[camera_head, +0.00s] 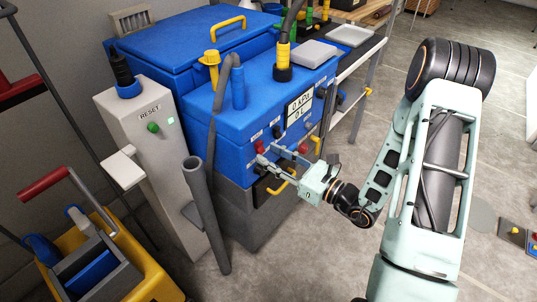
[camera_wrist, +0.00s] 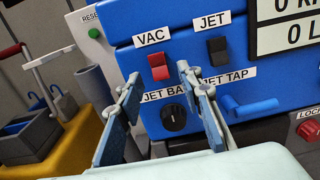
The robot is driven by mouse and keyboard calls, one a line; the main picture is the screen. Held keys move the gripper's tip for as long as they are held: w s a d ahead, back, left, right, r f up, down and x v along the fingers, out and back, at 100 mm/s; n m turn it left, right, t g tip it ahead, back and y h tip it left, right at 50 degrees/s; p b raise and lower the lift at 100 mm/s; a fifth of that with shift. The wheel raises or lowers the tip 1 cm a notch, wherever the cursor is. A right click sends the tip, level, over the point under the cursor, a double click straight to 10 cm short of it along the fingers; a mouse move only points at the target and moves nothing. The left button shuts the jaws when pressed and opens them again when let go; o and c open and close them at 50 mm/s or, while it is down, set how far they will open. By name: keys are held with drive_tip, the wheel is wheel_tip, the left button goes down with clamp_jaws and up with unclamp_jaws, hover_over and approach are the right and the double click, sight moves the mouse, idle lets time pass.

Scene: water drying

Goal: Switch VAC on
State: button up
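The VAC switch (camera_wrist: 158,66) is a small red rocker under a white VAC label on the front of the blue machine (camera_wrist: 185,20). The switch also shows as a red spot in the head view (camera_head: 259,146). Whether it is on or off I cannot tell. My gripper (camera_wrist: 158,74) is open and empty, pointing at the panel. In the wrist view its fingertips lie either side of the VAC switch and slightly below it. I cannot tell whether they touch the panel. In the head view my gripper (camera_head: 269,154) is close to the panel front.
A black JET switch (camera_wrist: 217,49), a black knob (camera_wrist: 173,117) and the blue JET TAP lever (camera_wrist: 249,107) sit close by. A grey post with a green RESET button (camera_head: 153,127) and a yellow mop bucket (camera_head: 155,284) stand left. Floor at right is mostly clear.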

drive_tip(key=shift+x, duration=0.8)
clamp_jaws()
drive_tip(key=f+t+y+b, duration=0.2)
drive_tip(key=b, duration=0.4)
drive_tip(key=shift+w+a+t+y+b, duration=0.1)
drive_tip(key=shift+t+y+b, duration=0.2)
drive_tip(key=shift+y+b, duration=0.45)
drive_tip(key=shift+r+t+y+b, duration=0.15)
drive_tip(key=shift+t+y+b, duration=0.1)
drive_tip(key=shift+t+b, duration=0.05)
unclamp_jaws()
